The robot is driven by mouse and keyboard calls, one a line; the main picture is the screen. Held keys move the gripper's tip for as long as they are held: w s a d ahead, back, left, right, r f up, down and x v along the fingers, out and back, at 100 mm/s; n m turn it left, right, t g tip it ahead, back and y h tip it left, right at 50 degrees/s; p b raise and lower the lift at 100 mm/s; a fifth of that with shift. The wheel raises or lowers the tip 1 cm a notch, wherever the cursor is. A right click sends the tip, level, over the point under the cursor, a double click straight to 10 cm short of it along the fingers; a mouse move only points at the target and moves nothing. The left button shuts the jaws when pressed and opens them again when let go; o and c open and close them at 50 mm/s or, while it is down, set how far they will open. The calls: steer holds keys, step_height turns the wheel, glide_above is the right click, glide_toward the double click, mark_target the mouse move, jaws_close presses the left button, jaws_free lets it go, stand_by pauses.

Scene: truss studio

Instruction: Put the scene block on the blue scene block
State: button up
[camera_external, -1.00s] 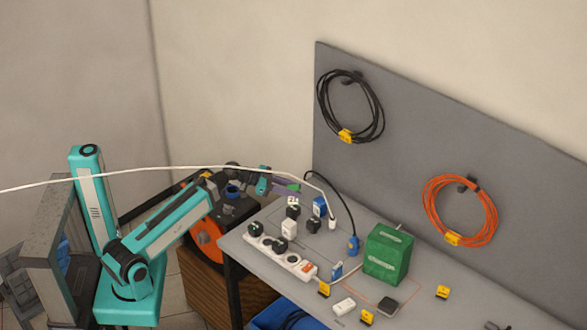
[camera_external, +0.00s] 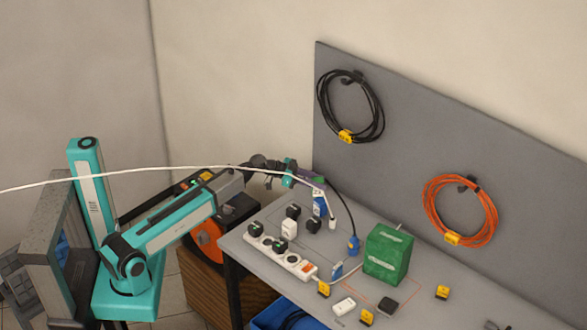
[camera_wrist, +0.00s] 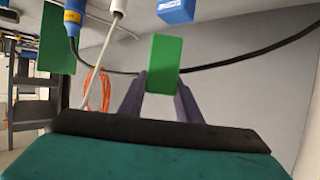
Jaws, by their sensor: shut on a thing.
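My gripper (camera_external: 318,185) is over the back left part of the bench. In the wrist view my gripper (camera_wrist: 161,85) has two grey-purple fingers shut on a small green block (camera_wrist: 164,62). The blue scene block (camera_external: 320,208) stands on the bench just below my gripper. It also shows in the wrist view (camera_wrist: 176,11), at the top edge and partly cut off, with a visible gap to the green block. The wrist picture looks upside down, with the bench along its top. The held block is hard to make out in the external view.
A blue connector (camera_external: 353,244) with a black cable and a white-tipped cable (camera_external: 333,223) stand close on the right. A large green box (camera_external: 388,254) is farther right. Black and white plugs and a power strip (camera_external: 280,252) lie at the front left. A grey panel (camera_external: 410,150) rises behind.

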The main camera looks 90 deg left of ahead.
steer(key=shift+w+a, duration=0.45)
steer(key=shift+w, duration=0.3)
steer(key=shift+f, duration=0.1)
steer(key=shift+f+p, duration=0.95)
steer(key=shift+f, duration=0.75)
steer(key=shift+f, duration=0.15)
steer(key=o, duration=1.1)
steer(key=shift+r, duration=0.25)
steer(key=b+v, duration=0.3)
steer(key=v, duration=0.9)
